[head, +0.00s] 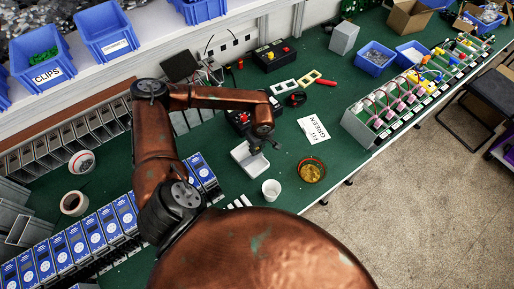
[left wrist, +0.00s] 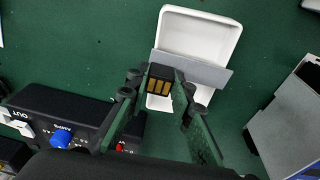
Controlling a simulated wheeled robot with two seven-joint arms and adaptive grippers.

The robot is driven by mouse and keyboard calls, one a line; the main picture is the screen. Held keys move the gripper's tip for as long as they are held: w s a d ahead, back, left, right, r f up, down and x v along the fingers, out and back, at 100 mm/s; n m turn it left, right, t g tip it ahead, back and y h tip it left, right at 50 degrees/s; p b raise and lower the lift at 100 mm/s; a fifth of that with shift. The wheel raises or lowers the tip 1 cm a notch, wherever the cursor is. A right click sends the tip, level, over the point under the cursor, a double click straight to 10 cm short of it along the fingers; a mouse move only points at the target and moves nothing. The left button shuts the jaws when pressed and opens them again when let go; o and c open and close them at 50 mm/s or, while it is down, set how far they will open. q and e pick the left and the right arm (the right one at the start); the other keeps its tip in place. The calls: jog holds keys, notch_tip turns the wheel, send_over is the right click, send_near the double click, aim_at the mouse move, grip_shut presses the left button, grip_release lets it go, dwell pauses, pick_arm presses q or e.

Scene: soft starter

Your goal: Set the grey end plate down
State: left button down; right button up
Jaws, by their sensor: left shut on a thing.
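My left gripper (head: 256,146) hangs over a small white tray (head: 243,166) on the green bench. In the left wrist view, the fingers (left wrist: 165,98) are close together on the grey end plate (left wrist: 205,71), a flat grey strip lying across the picture in front of the white tray (left wrist: 205,30). A dark piece with gold strips (left wrist: 159,86) shows between the fingers. The fingers hide part of the plate. I cannot tell whether the plate touches the tray. My right gripper is in neither view.
A white cup (head: 271,189) and an amber dish (head: 311,171) stand right of the tray. A printed card (head: 314,130) lies behind them. A row of blue-fronted units (head: 107,221) is at left. A black control box (left wrist: 70,112) is close to the gripper.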

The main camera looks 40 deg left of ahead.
pick_arm(q)
jog(key=shift+f, duration=0.15)
jog(key=shift+f+b, duration=0.25)
jog(key=shift+b, duration=0.1)
jog(key=c, duration=1.7)
grip_release()
jog(key=shift+r+p, duration=0.45)
jog(key=shift+r, duration=0.1)
jog(key=r, duration=0.3)
jog(key=d+r+b, duration=0.1)
jog(key=r, duration=0.3)
jog(key=s+r+b, duration=0.1)
jog(key=r, duration=0.3)
jog(key=shift+d+r, duration=0.25)
jog(key=shift+d, duration=0.15)
